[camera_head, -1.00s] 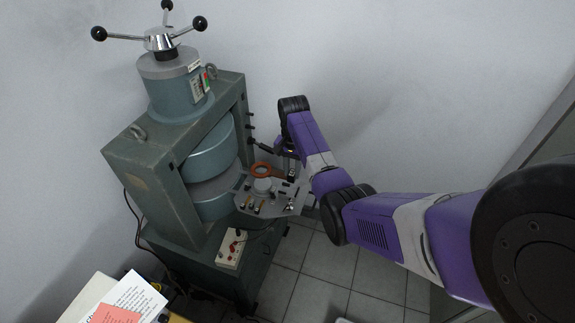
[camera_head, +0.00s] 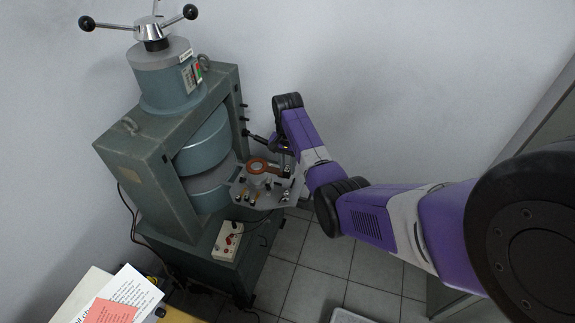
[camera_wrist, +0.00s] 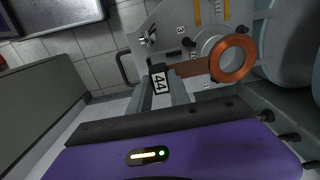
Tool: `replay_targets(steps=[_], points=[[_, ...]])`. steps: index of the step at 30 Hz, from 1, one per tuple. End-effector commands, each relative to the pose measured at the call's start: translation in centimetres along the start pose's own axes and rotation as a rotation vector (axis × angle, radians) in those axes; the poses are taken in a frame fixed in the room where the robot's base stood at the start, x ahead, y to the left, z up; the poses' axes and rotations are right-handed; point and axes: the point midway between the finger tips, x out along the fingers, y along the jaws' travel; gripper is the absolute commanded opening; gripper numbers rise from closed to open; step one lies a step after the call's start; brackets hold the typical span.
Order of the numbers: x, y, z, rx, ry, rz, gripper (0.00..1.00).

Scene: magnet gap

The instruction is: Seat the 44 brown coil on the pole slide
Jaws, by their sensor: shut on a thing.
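The brown coil (camera_head: 258,166) is a copper-brown ring beside the magnet's round poles. It also shows in the wrist view (camera_wrist: 247,61), with a flat brown arm leading to a black block labelled 44 (camera_wrist: 160,82). My gripper (camera_head: 285,152) is shut on that block; its jaws also show in the wrist view (camera_wrist: 172,92). A short grey pole (camera_wrist: 207,40) stands on the flat grey slide plate (camera_head: 240,190). The ring sits at the pole's top end, apparently above it and offset in the wrist view. I cannot tell whether they touch.
Small fittings and knobs stand on the plate around the pole. The grey-green magnet frame (camera_head: 150,180) rises on the left, with blue-grey round poles (camera_head: 205,145). A control box (camera_head: 228,240) with knobs is below.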

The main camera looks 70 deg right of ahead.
Motion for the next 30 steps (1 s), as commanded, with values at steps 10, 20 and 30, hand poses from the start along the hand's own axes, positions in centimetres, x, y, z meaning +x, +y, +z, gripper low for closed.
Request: replay_targets(steps=[10,20,30], points=[[2.1,0.0,0.0,0.0,-0.001,0.0,0.0],[3.8,0.0,0.0,0.001,0.0,-0.001,0.0],[4.2,0.0,0.0,0.0,0.0,0.0,0.0]])
